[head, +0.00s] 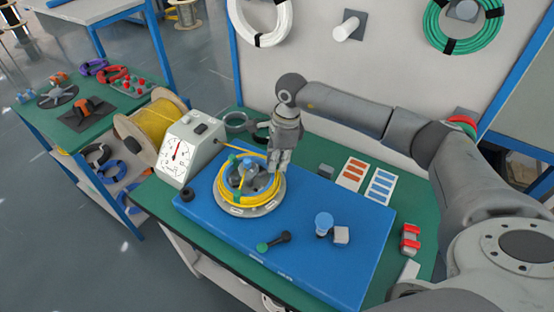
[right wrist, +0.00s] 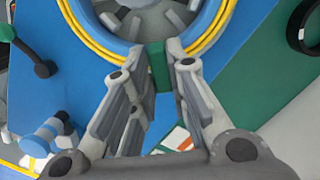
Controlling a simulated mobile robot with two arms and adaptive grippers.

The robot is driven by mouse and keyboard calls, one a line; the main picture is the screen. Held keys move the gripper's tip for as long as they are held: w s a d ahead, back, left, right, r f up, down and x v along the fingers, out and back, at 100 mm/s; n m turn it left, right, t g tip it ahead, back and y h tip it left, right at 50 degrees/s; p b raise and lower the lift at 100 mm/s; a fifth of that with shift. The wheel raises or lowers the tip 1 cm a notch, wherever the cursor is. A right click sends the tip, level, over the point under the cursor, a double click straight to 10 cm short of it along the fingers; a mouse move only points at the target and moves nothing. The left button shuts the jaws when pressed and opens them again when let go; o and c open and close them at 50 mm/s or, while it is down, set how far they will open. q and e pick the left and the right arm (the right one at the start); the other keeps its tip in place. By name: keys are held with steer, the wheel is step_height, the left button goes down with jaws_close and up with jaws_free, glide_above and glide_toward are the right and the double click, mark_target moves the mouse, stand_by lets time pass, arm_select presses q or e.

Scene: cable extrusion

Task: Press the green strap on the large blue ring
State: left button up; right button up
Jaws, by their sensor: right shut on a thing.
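A yellow cable coil (head: 222,190) lies around a round grey spooling fixture (head: 248,209) on the blue base plate (head: 310,235). In the right wrist view the yellow cable (right wrist: 80,30) curves around a blue ring (right wrist: 96,30) with the grey hub inside. A green strap (right wrist: 158,68) crosses the cable there. My right gripper (head: 275,167) reaches down at the coil's right side. In the right wrist view its fingers (right wrist: 162,65) are closed in on the green strap, one on each side. In the head view the gripper hides that strap. My left gripper is not in view.
A scale with a dial (head: 185,150) and a yellow cable spool (head: 155,125) stand left of the plate. A blue-topped knob (head: 324,223) and a green-tipped lever (head: 272,241) are on the plate's front part.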

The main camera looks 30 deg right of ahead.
steer(key=shift+f+b, duration=0.4)
steer(key=shift+f, duration=0.05)
steer(key=shift+s+f, duration=0.15)
stand_by(1.2)
steer(key=o, duration=0.9)
steer(key=shift+c, duration=0.2)
steer(key=shift+r+p, duration=2)
steer(key=shift+r, duration=2.15)
